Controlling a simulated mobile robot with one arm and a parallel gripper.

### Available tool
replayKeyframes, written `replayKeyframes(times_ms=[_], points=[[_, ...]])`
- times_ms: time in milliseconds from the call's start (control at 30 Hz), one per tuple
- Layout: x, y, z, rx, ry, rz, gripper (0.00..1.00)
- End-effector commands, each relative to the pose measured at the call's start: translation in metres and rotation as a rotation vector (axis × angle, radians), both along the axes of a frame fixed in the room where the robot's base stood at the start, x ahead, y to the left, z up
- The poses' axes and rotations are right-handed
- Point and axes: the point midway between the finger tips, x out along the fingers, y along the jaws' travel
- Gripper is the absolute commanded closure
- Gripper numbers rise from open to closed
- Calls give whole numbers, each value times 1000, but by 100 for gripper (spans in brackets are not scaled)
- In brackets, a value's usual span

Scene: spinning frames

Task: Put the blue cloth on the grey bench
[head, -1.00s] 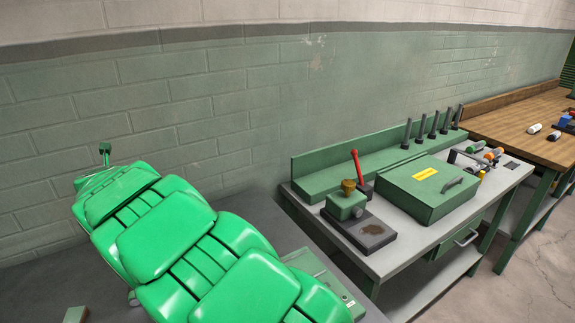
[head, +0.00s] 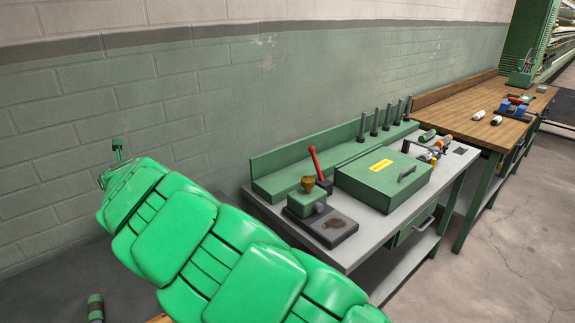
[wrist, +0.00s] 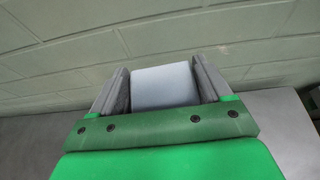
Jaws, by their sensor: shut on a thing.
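In the wrist view my gripper (wrist: 164,72) is shut on a pale bluish, flat-faced piece (wrist: 165,88), which I take to be the blue cloth. It sits between the two grey fingers, with the wall behind it. The grey bench (head: 385,225) stands against the wall in the middle of the head view. Its grey top shows at the front edge and right end. The held piece cannot be made out there.
A dark grey surface (head: 60,275) lies at lower left. Open floor (head: 510,230) is at right.

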Motion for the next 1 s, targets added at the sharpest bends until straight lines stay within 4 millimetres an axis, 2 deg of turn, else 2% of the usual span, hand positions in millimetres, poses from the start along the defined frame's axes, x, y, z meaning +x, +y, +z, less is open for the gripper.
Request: replayKeyframes(times_ms=[767, 1000], points=[[62, -87, -4, 2, 3, 16, 51], [85, -130, -5, 0, 2, 20, 51]])
